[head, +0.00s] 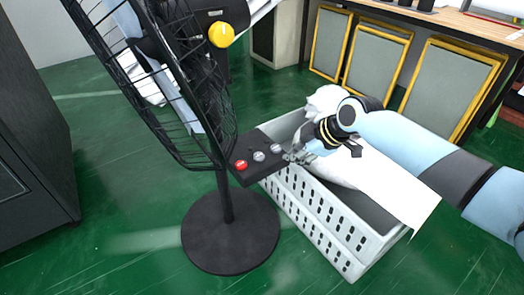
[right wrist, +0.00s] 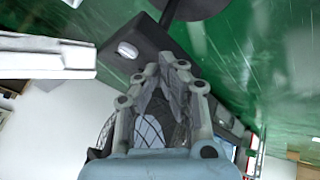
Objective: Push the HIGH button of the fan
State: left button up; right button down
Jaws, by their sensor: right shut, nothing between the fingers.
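A black standing fan (head: 228,195) is left of centre in the head view. Its control panel (head: 265,168) sticks out to the right, with a red button (head: 241,165) and two grey buttons, a middle one (head: 259,156) and a right one (head: 277,148). Labels are too small to read, so I cannot tell which is HIGH. My right gripper (head: 292,156) is shut and empty, just beyond the panel's right end, close to the right grey button. In the right wrist view, the closed fingers (right wrist: 174,66) are beside the panel (right wrist: 153,38) and one pale button (right wrist: 128,50). My left gripper is not visible.
A white slatted crate (head: 318,222) holding white cloth (head: 385,180) stands right of the fan, below my right arm. A yellow knob (head: 221,35) is on the fan head. A dark cabinet (head: 35,150) is at left. Green floor is clear in front.

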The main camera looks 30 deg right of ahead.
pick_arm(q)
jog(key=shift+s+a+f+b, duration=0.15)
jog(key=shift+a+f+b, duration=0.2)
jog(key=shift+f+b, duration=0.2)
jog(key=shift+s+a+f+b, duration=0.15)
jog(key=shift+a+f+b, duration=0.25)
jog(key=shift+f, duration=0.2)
pick_arm(e)
notch_tip(320, 180, up, 8)
jog(key=n+t, duration=0.1)
jog(key=t, duration=0.1)
send_over(274, 148)
jog(key=shift+r, duration=0.1)
jog(key=shift+s, duration=0.1)
